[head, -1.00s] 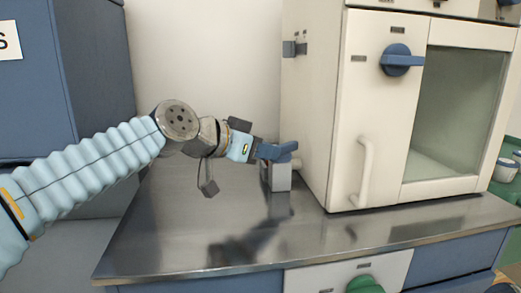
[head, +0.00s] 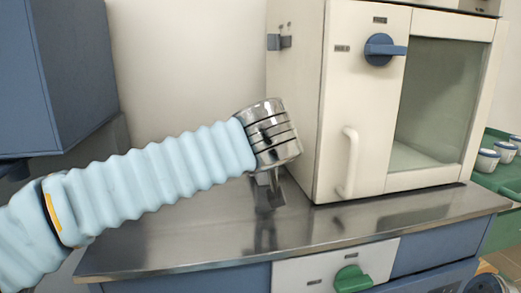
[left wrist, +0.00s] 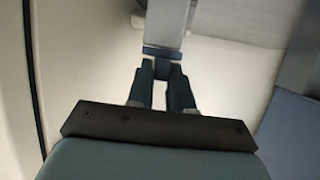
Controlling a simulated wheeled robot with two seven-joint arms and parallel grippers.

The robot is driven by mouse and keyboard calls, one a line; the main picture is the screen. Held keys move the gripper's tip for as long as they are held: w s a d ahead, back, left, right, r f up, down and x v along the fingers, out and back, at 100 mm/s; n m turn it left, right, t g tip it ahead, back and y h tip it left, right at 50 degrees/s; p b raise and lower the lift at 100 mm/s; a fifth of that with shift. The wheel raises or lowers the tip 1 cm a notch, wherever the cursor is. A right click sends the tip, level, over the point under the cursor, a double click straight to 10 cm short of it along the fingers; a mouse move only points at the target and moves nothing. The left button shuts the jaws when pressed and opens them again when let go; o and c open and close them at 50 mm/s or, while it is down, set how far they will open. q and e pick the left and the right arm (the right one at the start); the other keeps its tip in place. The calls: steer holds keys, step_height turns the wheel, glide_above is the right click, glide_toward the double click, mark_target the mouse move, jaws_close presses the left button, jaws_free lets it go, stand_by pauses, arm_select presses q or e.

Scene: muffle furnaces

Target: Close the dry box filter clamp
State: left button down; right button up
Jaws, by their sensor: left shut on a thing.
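The dry box (head: 300,120) is the cream cabinet on the metal bench, at the right in the head view. The clamp's exact position is hidden in the head view. My right gripper is not in view.
The dry box front has a blue knob (head: 381,49), a white handle (head: 349,162) and a window (head: 435,105). A blue cabinet (head: 60,75) stands at the left. The steel bench top (head: 165,235) is bare. White cups (head: 488,160) stand at the right.

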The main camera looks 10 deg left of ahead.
arm_select(q)
steer(key=shift+w+d+f+n+g+y+p, duration=0.1)
steer(key=shift+d+n+g+y+p, duration=0.15)
steer(key=shift+n+y, duration=0.45)
steer(key=shift+w+d+n+g+y+p, duration=0.1)
steer(key=shift+d+n+g+y+p, duration=0.15)
steer(key=shift+n+y, duration=0.45)
steer(key=c, duration=1.1)
jaws_free()
steer(key=v, duration=1.3)
steer(key=shift+s+d, duration=0.3)
